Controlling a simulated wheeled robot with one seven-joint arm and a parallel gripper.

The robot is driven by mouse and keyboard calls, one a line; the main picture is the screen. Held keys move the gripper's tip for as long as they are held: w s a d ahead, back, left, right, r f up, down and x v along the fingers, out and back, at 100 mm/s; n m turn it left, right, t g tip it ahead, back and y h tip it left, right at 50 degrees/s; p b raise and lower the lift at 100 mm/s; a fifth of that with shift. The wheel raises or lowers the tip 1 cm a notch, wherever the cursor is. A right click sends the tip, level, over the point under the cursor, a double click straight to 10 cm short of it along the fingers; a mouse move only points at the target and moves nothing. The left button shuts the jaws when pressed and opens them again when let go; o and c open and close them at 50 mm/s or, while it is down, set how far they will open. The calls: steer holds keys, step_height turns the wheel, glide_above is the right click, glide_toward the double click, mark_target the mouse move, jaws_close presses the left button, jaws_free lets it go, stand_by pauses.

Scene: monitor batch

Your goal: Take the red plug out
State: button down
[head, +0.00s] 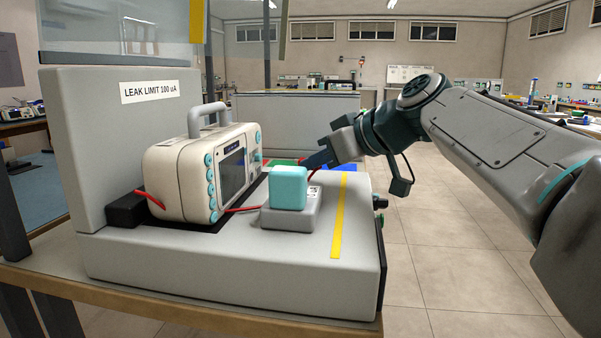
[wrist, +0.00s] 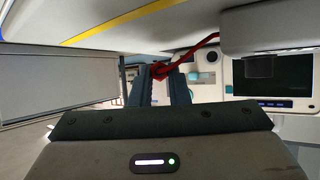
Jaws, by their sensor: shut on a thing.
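The red plug (wrist: 160,71) shows between my fingertips in the wrist view, with a red cable running from it up and to the right. My gripper (head: 318,160) is shut on it, beside and behind the grey block (head: 289,216) that carries a teal cube (head: 289,188). In the head view the plug is mostly hidden by the fingers and the cube. Whether it still sits in a socket cannot be told. The cream monitor (head: 185,170) stands left of the block, its screen facing right; it also shows in the wrist view (wrist: 270,72).
The grey bench fixture (head: 235,265) has an upright back panel labelled "LEAK LIMIT 100 uA" and a yellow stripe (head: 338,220) on its bed. A black block (head: 126,210) with a red cable sits left of the monitor. The floor to the right is open.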

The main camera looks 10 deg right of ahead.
steer(key=shift+f, duration=0.2)
steer(key=shift+f, duration=0.8)
steer(key=c, duration=1.3)
jaws_free()
